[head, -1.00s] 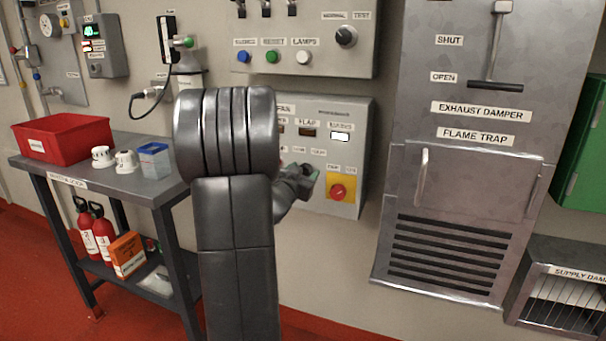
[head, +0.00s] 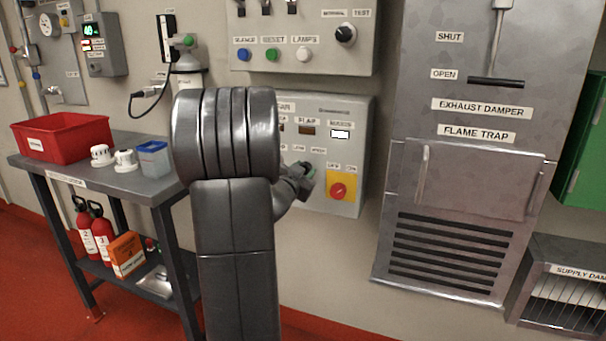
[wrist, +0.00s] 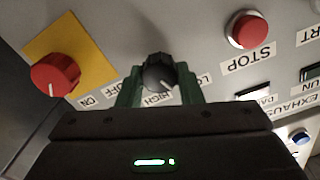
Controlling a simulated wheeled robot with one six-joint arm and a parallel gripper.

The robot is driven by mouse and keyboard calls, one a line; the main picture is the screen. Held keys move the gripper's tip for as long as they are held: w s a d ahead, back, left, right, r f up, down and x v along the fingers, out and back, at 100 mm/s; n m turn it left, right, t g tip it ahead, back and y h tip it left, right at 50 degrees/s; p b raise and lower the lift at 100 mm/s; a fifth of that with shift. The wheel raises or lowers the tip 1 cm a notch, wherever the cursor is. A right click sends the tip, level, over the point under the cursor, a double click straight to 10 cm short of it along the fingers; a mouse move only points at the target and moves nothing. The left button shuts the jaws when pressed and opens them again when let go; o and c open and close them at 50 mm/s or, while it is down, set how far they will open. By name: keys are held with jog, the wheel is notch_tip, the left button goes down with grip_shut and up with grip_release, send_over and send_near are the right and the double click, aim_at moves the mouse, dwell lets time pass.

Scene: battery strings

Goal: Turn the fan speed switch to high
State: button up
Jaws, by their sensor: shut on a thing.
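The fan speed switch is a black ribbed knob (wrist: 158,72) on the grey fan panel (head: 350,115). In the wrist view, my gripper (wrist: 158,86) has one green finger on each side of the knob and is shut on it. The picture is turned over there, with a HIGH label just below the knob, a LOW label to its right and OFF to its left. I cannot make out where the knob points. In the head view, my gripper (head: 306,176) is at the panel, partly behind my arm, and the knob is hidden.
A red rotary switch (wrist: 55,74) on a yellow plate sits close to the knob. A red STOP button (wrist: 247,30) is on its other side. The alarm panel (head: 262,80) hangs above, and the exhaust damper (head: 462,60) stands to the right. A table (head: 120,185) stands left.

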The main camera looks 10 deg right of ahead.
jog(key=shift+s+f+m+b, duration=0.1)
jog(key=shift+m+b, duration=1.15)
jog(key=shift+m, duration=1.25)
jog(key=shift+f+m+b, duration=0.1)
jog(key=shift+m+b, duration=1.1)
jog(key=shift+m, duration=1.3)
jog(key=o, duration=1)
jog(key=shift+r, duration=0.1)
jog(key=shift+c, duration=0.2)
jog(key=shift+s, duration=0.1)
jog(key=p+v, duration=0.2)
jog(key=v, duration=1.1)
jog(key=shift+s+a, duration=0.25)
